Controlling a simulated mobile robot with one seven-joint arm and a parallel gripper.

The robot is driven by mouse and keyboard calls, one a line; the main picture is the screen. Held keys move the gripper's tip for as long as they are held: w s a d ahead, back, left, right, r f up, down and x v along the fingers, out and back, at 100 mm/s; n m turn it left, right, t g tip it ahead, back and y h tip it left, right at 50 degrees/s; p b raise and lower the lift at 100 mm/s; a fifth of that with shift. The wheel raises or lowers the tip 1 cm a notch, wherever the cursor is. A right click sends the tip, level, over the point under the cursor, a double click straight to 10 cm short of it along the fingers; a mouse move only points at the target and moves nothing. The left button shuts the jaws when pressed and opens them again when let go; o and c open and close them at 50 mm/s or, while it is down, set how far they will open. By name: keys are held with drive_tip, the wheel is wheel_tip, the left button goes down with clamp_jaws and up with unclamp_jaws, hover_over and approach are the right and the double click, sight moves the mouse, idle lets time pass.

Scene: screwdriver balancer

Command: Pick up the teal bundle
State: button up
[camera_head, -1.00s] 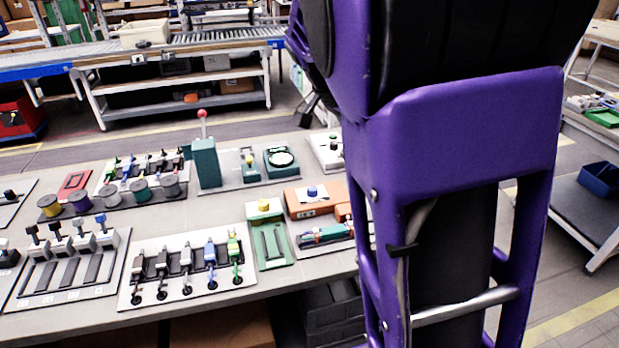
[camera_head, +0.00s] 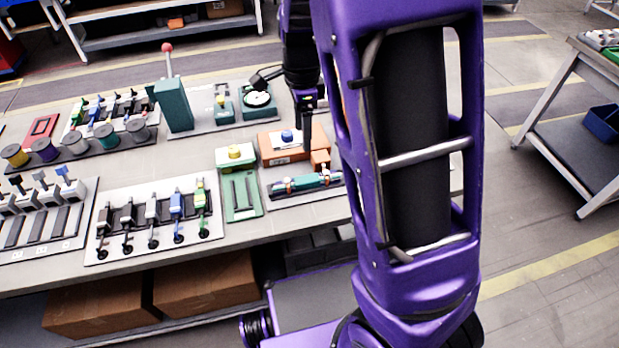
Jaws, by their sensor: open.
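The teal bundle (camera_head: 306,183) lies lengthwise on a light grey pad at the front right of the workbench, just in front of an orange fixture with a blue knob (camera_head: 287,137). Small pale and reddish bits show on its top. My gripper (camera_head: 306,143) is a dark shape hanging down behind the bundle, by the orange fixture. It is open and apart from the bundle, and its fingertips are hard to make out. My purple arm hides the area right of the bundle.
A green fixture with a yellow knob (camera_head: 235,156) stands left of the bundle. A board with several cable connectors (camera_head: 152,232) is further left. A tall teal box with a red-tipped lever (camera_head: 173,103) stands behind. Cardboard boxes (camera_head: 205,284) sit under the bench.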

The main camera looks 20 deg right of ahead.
hover_over(307, 179)
drive_tip(key=f, duration=1)
drive_tip(key=shift+a+f+b, duration=0.15)
drive_tip(key=shift+a+b, duration=0.2)
drive_tip(key=shift+a, duration=0.05)
drive_tip(key=shift+d+f+b, duration=0.2)
drive_tip(key=shift+f, duration=1.15)
drive_tip(key=shift+d+f+b, duration=0.15)
drive_tip(key=shift+d+f, duration=0.05)
drive_tip(key=shift+f, duration=1.1)
clamp_jaws()
